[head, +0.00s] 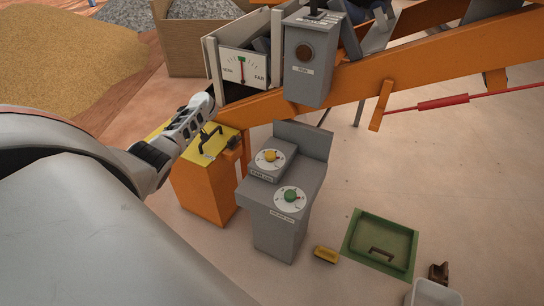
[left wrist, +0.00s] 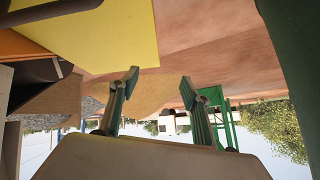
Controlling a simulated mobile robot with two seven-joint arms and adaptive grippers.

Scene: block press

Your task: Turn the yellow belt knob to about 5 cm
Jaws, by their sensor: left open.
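The yellow belt knob (head: 271,156) sits on a round white dial on the upper step of a grey control pedestal (head: 277,228). A green knob (head: 290,195) sits on its own dial on the lower step. My left gripper (head: 205,108) is above the yellow-topped orange cabinet, up and left of the yellow knob and apart from it. In the left wrist view its two fingers (left wrist: 159,84) are spread with nothing between them. The yellow knob does not show there. The dial markings are too small to read. My right gripper is in neither view.
The orange cabinet (head: 203,190) with a black handle on its yellow top stands left of the pedestal. A green tray (head: 351,240) and yellow brush-like block (head: 326,255) lie right.

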